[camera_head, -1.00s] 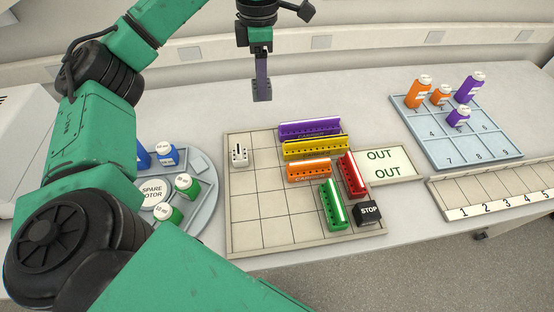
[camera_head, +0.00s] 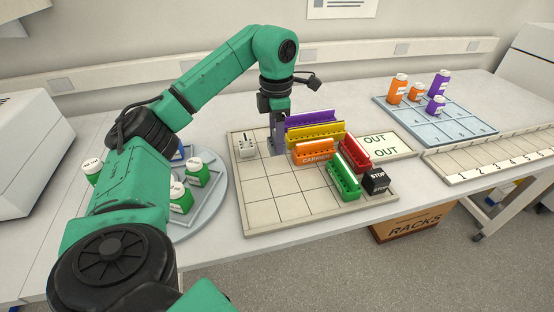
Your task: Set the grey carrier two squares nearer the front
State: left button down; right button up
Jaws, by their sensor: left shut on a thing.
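My left gripper (camera_head: 278,148) points down at the back left of the squared board (camera_head: 275,212), just left of the purple carrier (camera_head: 312,117) and the yellow carrier (camera_head: 318,134). It is shut on a slate-grey thing, apparently the grey carrier, whose outline I cannot clearly separate from the fingers. I cannot tell whether it touches the board. A small pale block (camera_head: 245,148) with dark slots stands left of the gripper, apart from it. My right gripper is out of view.
An orange carrier (camera_head: 313,152), a red carrier (camera_head: 354,153), a green carrier (camera_head: 343,178) and a black STOP block (camera_head: 376,180) fill the board's right side. Its front left squares are clear. A round rotor tray (camera_head: 218,200) with bottles lies left; a blue tray (camera_head: 445,125) stands right.

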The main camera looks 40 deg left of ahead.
pick_arm(q)
notch_tip(320, 180, down, 4)
jog(key=shift+f, duration=0.5)
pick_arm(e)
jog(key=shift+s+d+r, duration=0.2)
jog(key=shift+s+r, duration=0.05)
pick_arm(q)
jog(key=shift+c, duration=1.3)
grip_release()
jog(key=shift+f, duration=0.1)
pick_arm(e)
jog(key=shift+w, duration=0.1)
